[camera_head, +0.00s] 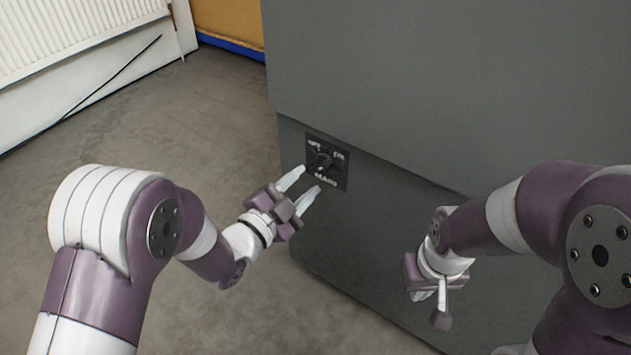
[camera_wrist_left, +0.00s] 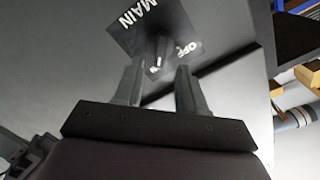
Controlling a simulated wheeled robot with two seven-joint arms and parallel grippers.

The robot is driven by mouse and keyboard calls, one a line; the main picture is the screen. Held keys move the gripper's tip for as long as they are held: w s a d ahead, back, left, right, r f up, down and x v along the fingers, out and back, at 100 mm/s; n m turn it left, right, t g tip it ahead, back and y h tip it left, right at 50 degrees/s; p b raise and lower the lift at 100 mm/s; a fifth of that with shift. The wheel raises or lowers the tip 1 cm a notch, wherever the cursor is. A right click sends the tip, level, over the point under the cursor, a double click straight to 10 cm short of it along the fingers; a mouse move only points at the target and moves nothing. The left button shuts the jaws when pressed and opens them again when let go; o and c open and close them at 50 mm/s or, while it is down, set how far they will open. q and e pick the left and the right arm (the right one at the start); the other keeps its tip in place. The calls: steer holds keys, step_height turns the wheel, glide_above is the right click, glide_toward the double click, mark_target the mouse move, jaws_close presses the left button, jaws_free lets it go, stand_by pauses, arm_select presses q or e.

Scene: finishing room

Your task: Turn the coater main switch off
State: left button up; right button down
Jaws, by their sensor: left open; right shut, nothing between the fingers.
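The knob's exact setting is hard to tell. My left gripper (camera_head: 304,184) is open, its two pale fingers pointing at the plate. In the left wrist view, its fingers (camera_wrist_left: 158,72) lie on either side of the knob's line. My right gripper (camera_head: 430,297) is shut and empty, hanging low in front of the cabinet.
The grey coater cabinet (camera_head: 430,90) fills the middle and right. A white ribbed panel (camera_head: 70,45) stands at the back left, with a yellow and blue thing (camera_head: 230,25) behind. The concrete floor (camera_head: 190,110) is clear on the left.

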mark_target(319, 169)
arm_select(q)
steer(key=b+x, duration=0.1)
steer(key=x, duration=0.4)
steer(key=shift+c, duration=0.3)
jaws_close()
